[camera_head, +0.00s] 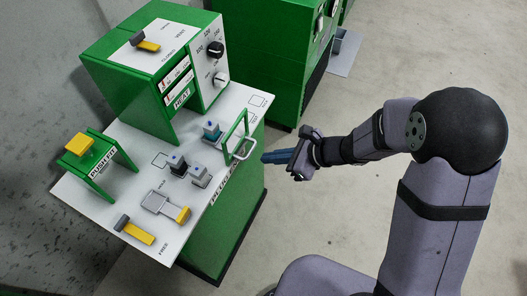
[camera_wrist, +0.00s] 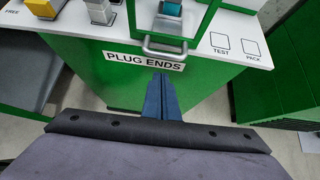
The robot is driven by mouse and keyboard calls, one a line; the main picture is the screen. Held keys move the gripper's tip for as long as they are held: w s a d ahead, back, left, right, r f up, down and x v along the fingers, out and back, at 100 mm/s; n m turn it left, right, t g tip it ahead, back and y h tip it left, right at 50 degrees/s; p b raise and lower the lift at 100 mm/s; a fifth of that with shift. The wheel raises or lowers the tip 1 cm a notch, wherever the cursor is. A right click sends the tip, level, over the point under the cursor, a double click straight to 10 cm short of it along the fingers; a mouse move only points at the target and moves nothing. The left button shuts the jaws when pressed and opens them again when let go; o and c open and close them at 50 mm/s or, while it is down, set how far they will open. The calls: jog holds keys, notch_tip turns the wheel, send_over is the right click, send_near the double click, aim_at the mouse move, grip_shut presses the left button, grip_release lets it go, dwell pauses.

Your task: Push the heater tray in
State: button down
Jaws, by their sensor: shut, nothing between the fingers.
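The heater tray shows as a pulled-out piece with a green upright frame (camera_head: 236,128) and a silver bar handle (camera_head: 243,149) at the bench's right edge, in front of the green heater (camera_head: 160,80) marked HEAT. A teal-blue piece (camera_head: 211,130) stands between the frame and the heater. My gripper (camera_head: 264,158) is shut and empty, its blue fingers just right of the handle and apart from it. In the wrist view the closed fingertips (camera_wrist: 160,78) point at the bench front, below the handle (camera_wrist: 165,48).
The white bench top (camera_head: 150,215) also carries a green press stand (camera_head: 97,165), grey blocks (camera_head: 198,175) and yellow-handled levers (camera_head: 138,232). A PLUG ENDS label (camera_wrist: 144,62) is on the bench front. Another green cabinet (camera_head: 275,50) stands behind. The floor around my arm is clear.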

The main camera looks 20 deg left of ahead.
jog(key=shift+s+a+r, duration=0.1)
jog(key=shift+a+r, duration=0.05)
jog(key=shift+a, duration=0.5)
jog(key=shift+a+r, duration=0.1)
jog(key=shift+a, duration=0.5)
jog(key=a, duration=0.4)
jog(key=shift+a, duration=0.1)
